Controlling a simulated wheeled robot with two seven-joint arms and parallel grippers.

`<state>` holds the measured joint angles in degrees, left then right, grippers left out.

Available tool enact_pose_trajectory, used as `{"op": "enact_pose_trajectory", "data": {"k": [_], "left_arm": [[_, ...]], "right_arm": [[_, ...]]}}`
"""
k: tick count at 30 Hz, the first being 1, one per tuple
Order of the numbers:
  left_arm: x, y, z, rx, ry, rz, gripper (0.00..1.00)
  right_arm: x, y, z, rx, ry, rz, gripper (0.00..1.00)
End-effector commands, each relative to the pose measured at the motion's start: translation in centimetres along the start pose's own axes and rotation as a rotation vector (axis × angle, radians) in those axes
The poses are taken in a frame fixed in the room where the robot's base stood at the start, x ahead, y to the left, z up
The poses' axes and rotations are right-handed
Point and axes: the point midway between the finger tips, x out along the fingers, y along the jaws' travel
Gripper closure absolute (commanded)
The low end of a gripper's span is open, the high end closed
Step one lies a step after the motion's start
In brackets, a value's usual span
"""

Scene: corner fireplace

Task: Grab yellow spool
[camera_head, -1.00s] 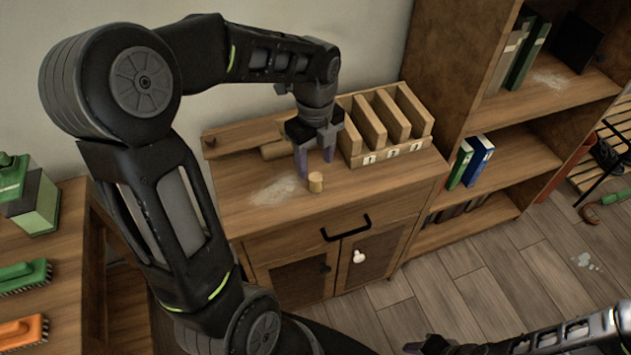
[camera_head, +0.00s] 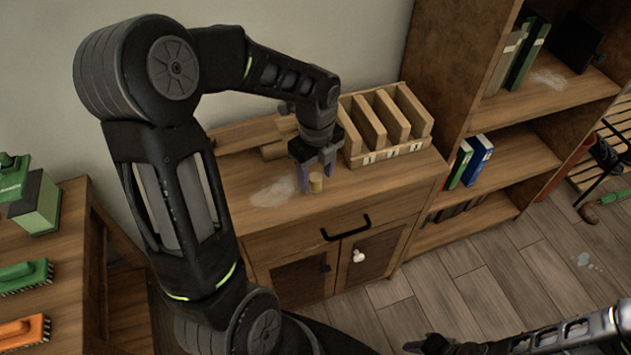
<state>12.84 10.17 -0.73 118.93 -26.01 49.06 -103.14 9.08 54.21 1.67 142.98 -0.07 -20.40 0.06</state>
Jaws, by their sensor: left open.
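My right gripper (camera_head: 425,345) is at the bottom edge, low over the floor and far from the spool. It is partly cut off and its jaws are unclear.
A wooden rack with several upright slots (camera_head: 386,127) stands right of the left gripper. Wooden pieces (camera_head: 245,134) lie behind it. A bookshelf (camera_head: 525,154) is at the right. A table with green and orange brushes (camera_head: 25,275) is at the left. A pale patch (camera_head: 274,191) marks the cabinet top.

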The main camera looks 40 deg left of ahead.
Motion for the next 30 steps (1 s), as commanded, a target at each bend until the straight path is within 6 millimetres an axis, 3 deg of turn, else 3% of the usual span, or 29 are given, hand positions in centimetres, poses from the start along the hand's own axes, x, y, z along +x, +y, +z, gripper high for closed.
{"op": "enact_pose_trajectory", "data": {"k": [3, 22, 30], "left_arm": [[-0.01, 0.0, 0.0, 0.0, 0.0, 0.0, 0.48], [-0.02, -0.01, 0.0, 0.0, 0.0, 0.0, 0.99], [-0.02, -0.01, 0.0, 0.0, 0.0, 0.0, 1.0]], "right_arm": [[0.0, 0.0, 0.0, 0.0, 0.0, 0.0, 0.64], [0.0, 0.0, 0.0, 0.0, 0.0, 0.0, 0.64], [0.0, 0.0, 0.0, 0.0, 0.0, 0.0, 0.64]]}}
